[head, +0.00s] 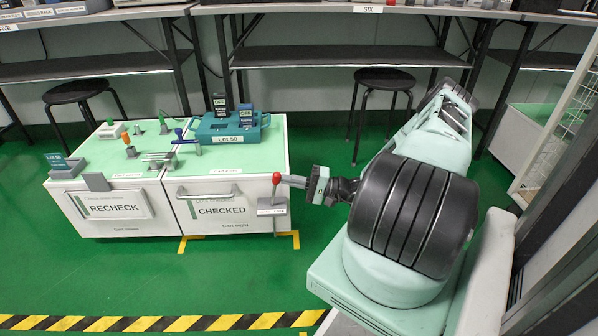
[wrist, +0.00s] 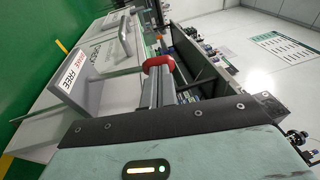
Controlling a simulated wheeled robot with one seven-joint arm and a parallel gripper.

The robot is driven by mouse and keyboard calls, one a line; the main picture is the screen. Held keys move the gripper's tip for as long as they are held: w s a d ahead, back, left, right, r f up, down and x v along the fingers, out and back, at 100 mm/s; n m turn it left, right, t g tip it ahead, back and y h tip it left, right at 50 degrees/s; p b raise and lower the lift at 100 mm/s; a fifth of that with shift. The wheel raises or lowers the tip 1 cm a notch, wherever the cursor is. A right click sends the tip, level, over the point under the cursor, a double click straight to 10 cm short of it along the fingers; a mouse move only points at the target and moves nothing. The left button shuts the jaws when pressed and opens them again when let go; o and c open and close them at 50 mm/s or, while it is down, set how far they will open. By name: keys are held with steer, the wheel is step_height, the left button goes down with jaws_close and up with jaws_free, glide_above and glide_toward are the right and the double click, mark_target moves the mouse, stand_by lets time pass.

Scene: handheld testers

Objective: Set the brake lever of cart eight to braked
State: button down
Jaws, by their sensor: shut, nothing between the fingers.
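Cart eight (head: 240,221) is the right of two white carts with green tops, with a CHECKED label on its front. Its brake lever has a red knob (head: 277,178) and stands roughly upright at the cart's front right corner, behind a small grey plate (head: 271,206). My gripper (head: 286,180) is shut and empty, its fingertips right at the knob from the right. In the wrist view the red knob (wrist: 157,62) is at the tips of my gripper (wrist: 160,75); I cannot tell whether they touch. A plate (wrist: 75,88) there reads FREE, with red lettering beside it.
The RECHECK cart (head: 112,208) stands directly left of cart eight. Stools (head: 384,80) and benches stand behind. Green floor in front is clear up to a striped line (head: 150,323).

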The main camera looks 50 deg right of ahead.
mark_target(276, 175)
steer(key=r+g+p, duration=0.1)
steer(key=p, duration=0.1)
steer(key=w+a+r+g+p, duration=0.1)
steer(key=p, duration=0.2)
steer(key=shift+w+a+r+h+p, duration=0.2)
steer(key=shift+w+h+p, duration=0.1)
steer(key=shift+h+p, duration=0.1)
steer(key=p, duration=0.2)
steer(key=w+a+g+h+p, duration=0.1)
steer(key=p, duration=0.2)
steer(key=shift+w+a+r+n, duration=0.15)
steer(key=shift+w+a+n, duration=0.05)
steer(key=shift+w+n, duration=0.1)
steer(key=shift+w+a+f+g+h+p, duration=0.3)
steer(key=shift+w+a+g+p, duration=0.3)
steer(key=shift+p, duration=0.95)
steer(key=shift+w+a+f+g+h+p, duration=0.25)
steer(key=shift+w+a+g+p, duration=0.35)
steer(key=shift+p, duration=0.95)
steer(key=shift+w+r, duration=0.1)
steer(key=shift+w, duration=0.05)
steer(key=shift+d, duration=0.15)
